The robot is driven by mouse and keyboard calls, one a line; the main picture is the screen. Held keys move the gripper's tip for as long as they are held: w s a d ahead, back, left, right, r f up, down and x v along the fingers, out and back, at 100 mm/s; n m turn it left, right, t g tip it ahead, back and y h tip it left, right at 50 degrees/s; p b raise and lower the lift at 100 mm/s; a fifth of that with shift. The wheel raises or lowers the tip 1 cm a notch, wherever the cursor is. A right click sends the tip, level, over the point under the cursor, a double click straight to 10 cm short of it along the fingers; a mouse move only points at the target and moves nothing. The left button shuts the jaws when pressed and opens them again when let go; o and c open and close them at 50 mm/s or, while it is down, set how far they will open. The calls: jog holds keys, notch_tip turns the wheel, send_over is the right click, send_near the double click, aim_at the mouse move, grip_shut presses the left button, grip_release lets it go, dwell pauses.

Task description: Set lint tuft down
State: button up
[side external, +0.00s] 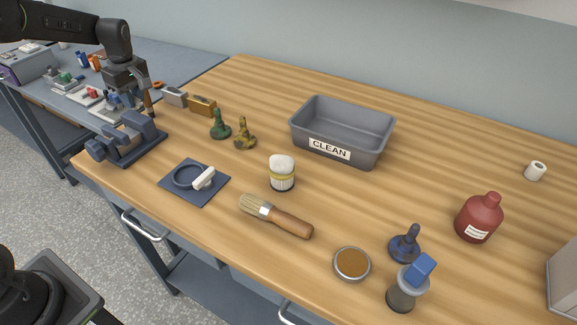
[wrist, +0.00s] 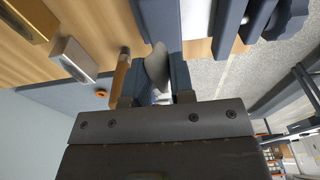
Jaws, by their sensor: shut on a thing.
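My gripper (wrist: 155,84) is shut on a small grey, pointed thing (wrist: 157,64), which looks like the lint tuft, between its two fingers in the wrist view. In the side external view my gripper (side external: 138,97) is at the far left of the wooden table, just above and behind the blue vise (side external: 128,140). The tuft cannot be made out clearly there. A brown upright piece (wrist: 120,73) shows beside the left finger in the wrist view. The vise's blue parts (wrist: 225,28) lie beyond the fingertips.
A silver block (side external: 174,97) and a brass block (side external: 202,105) stand right of my gripper. A dark square tray (side external: 213,190) with a ring and a white piece lies in front. A grey CLEAN bin (side external: 361,151) stands farther right. Bare wood lies between the bin and a red bottle (side external: 478,218).

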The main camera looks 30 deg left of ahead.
jog(key=w+d+m, duration=0.3)
jog(key=d+m, duration=0.1)
jog(key=d, duration=0.5)
jog(key=w+d+m, duration=0.4)
jog(key=d+m, duration=0.1)
jog(key=d, duration=0.5)
jog(key=w+d+m+t+h, duration=0.1)
jog(key=w+d+m, duration=0.2)
jog(key=d, duration=0.7)
jog(key=shift+w+m, duration=0.15)
jog(key=shift+m, duration=0.55)
jog(key=s+d+m, duration=0.1)
jog(key=d+m, duration=0.1)
jog(key=d, duration=0.4)
jog(key=s+d+m, duration=0.1)
jog(key=d+m, duration=0.2)
jog(key=d, duration=0.4)
jog(key=s+d+m, duration=0.1)
jog(key=d+m, duration=0.2)
jog(key=d, duration=0.3)
jog(key=shift+d+h, duration=0.3)
jog(key=shift+h, duration=0.1)
grip_shut()
send_over(358, 206)
jog(key=f, duration=0.6)
jog(key=shift+s+a+f, duration=0.15)
jog(key=shift+a+f, duration=0.1)
jog(key=shift+f, duration=0.05)
jog(key=shift+d+f, duration=0.2)
jog(key=shift+f, duration=1.9)
